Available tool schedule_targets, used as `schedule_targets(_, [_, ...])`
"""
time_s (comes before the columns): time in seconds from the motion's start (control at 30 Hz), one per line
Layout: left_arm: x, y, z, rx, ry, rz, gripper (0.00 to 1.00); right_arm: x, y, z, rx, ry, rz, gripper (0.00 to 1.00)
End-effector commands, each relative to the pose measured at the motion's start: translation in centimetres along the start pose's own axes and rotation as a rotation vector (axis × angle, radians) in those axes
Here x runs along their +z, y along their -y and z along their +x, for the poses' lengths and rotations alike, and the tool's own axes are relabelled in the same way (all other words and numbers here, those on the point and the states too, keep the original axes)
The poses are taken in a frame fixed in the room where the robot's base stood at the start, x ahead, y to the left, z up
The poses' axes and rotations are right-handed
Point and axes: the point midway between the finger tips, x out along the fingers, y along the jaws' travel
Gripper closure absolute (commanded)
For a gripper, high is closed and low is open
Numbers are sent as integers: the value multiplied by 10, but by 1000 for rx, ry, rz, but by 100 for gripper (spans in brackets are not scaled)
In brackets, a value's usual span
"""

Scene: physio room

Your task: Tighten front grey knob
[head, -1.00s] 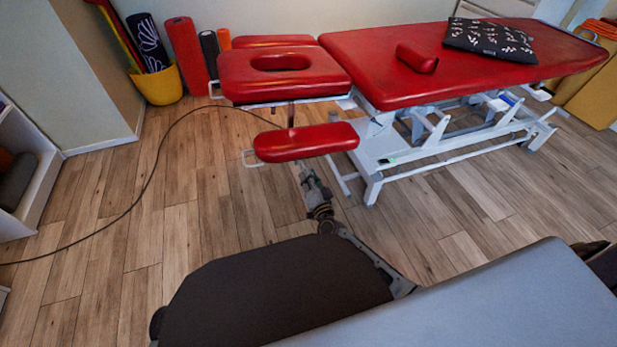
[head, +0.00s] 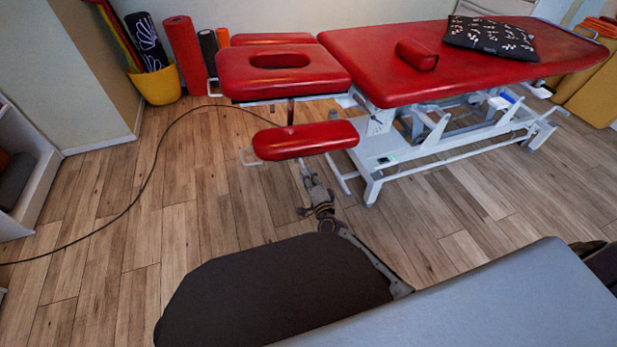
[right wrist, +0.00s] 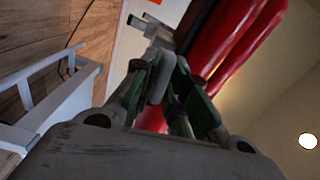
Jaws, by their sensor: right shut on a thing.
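The red treatment table (head: 450,60) has a face section with an oval hole and a lower red armrest (head: 305,140) in front. My right gripper (head: 308,172) reaches up from below to the underside of this armrest. In the right wrist view the fingers of my right gripper (right wrist: 158,72) are close together, shut on a small grey part at their tips. This fits the front grey knob (right wrist: 152,27), but its shape is hard to make out. In the head view the knob is hidden by the armrest and gripper. My left gripper is not in view.
The table's white frame (head: 375,180) stands right of my gripper. A black cable (head: 150,175) runs over the wooden floor to the table. A yellow bucket (head: 158,85) with rolled mats stands at the back left. A dark pillow (head: 490,38) and red bolster (head: 417,54) lie on the table.

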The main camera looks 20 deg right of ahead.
Motion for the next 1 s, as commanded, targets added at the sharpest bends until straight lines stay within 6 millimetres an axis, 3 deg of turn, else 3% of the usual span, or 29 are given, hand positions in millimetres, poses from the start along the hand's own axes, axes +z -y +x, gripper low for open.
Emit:
schedule_targets(0.4, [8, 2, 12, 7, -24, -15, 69, -1, -2, 0, 1, -2, 181, 100])
schedule_targets(0.87, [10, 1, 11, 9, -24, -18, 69, -1, -2, 0, 1, -2, 198, 100])
schedule_targets(0.9, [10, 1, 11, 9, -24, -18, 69, -1, -2, 0, 1, -2, 198, 83])
schedule_targets(1.0, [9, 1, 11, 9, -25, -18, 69, -1, -2, 0, 1, -1, 197, 70])
